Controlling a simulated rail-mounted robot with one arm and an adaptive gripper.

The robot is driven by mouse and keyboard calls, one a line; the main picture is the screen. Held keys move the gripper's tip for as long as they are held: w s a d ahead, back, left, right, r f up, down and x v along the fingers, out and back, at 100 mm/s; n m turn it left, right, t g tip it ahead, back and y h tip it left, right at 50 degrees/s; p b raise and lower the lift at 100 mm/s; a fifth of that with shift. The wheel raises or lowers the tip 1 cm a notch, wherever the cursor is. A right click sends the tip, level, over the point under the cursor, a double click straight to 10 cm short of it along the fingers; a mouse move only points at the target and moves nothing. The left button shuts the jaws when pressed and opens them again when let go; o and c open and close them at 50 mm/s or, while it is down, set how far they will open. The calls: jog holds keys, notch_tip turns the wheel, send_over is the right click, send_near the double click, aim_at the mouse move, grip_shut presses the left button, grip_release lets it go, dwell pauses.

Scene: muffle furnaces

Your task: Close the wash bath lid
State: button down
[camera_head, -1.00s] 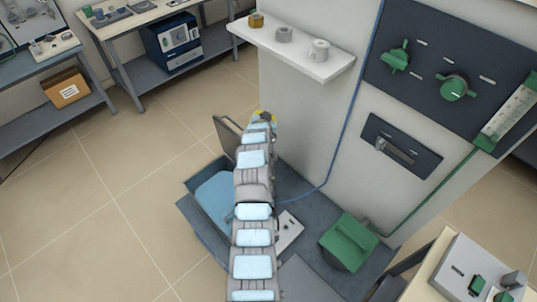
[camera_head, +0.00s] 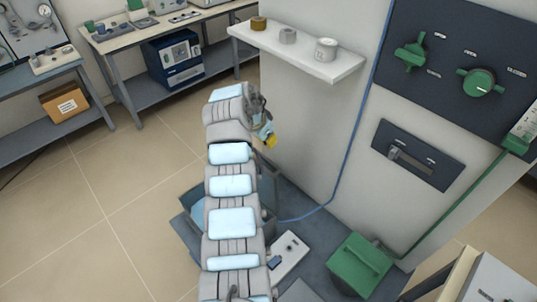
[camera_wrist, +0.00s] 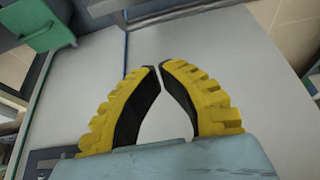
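The wash bath (camera_head: 186,226) is a blue-grey tub with light blue inside, low on the floor-level base in the head view. My arm covers most of it. A thin grey panel edge (camera_head: 270,181) shows right of my arm; I cannot tell whether it is the lid or the bath's side. The lid's position is otherwise hidden. My gripper (camera_head: 269,139) is above and behind the bath, beside the pale wall. In the wrist view its yellow fingers (camera_wrist: 159,67) have their tips almost together, with nothing between them.
A white wall shelf (camera_head: 300,56) carries several small containers. A green box (camera_head: 359,264) and a small white panel (camera_head: 289,254) sit right of the bath. A blue hose (camera_head: 345,150) runs down the wall. Open tiled floor lies to the left.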

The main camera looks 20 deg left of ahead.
aim_at(270, 163)
jog(key=b+x, duration=0.5)
jog(key=x, duration=0.4)
jog(key=shift+s, duration=0.2)
dwell(1.0)
jog(key=p, duration=0.3)
jog(key=shift+s+a+f+p, duration=0.1)
jog(key=shift+s+a+p, duration=0.25)
jog(key=shift+a+p, duration=0.05)
jog(key=shift+s+p, duration=0.2)
jog(key=shift+p, duration=0.6)
jog(key=shift+s+f+p, duration=0.1)
jog(key=shift+s+p, duration=0.05)
jog(key=shift+p, duration=0.25)
jog(key=shift+s+a+f+p, duration=0.2)
jog(key=shift+s+a+p, duration=0.45)
jog(key=shift+p, duration=0.8)
jog(key=shift+s+d, duration=0.1)
